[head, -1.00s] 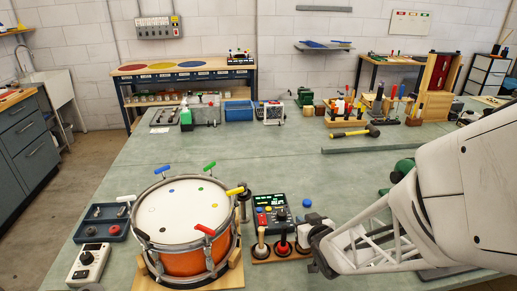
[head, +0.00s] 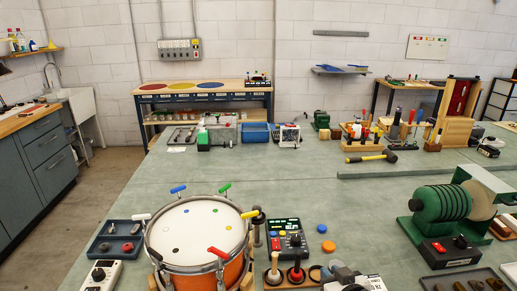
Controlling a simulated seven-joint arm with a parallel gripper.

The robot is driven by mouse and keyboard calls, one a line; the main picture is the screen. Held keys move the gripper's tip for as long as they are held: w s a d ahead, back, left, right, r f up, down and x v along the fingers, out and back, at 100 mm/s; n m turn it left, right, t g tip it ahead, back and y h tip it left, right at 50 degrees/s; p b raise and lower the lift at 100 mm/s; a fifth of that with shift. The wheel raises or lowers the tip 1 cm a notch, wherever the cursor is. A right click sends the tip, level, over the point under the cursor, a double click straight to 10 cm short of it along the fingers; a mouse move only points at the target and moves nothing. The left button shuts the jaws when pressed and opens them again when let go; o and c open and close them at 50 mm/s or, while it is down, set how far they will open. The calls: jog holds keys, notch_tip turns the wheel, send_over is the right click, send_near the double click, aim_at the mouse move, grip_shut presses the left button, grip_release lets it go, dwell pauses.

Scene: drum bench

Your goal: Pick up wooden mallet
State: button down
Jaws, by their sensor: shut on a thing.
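My gripper (head: 338,273) is at the bottom edge in the head view, right of the small wooden rack (head: 284,286). Only its dark and white upper part shows; its fingertips are cut off or hidden. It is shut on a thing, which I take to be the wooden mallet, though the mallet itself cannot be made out. In the rack a tan-headed tool (head: 275,266) and a dark-headed tool with a red collar (head: 296,271) stand upright. The rack's right-hand place shows only a dark ring (head: 315,273).
An orange drum (head: 198,238) with coloured-handled keys stands left of the rack. A control box (head: 286,238) is behind the rack. A green machine (head: 442,204) stands right. A yellow-handled hammer (head: 372,157) lies farther back. The bench middle (head: 270,178) is clear.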

jog(key=shift+s+a+r, duration=0.1)
jog(key=shift+s+r, duration=0.1)
jog(key=shift+s, duration=1.8)
jog(key=shift+s, duration=0.2)
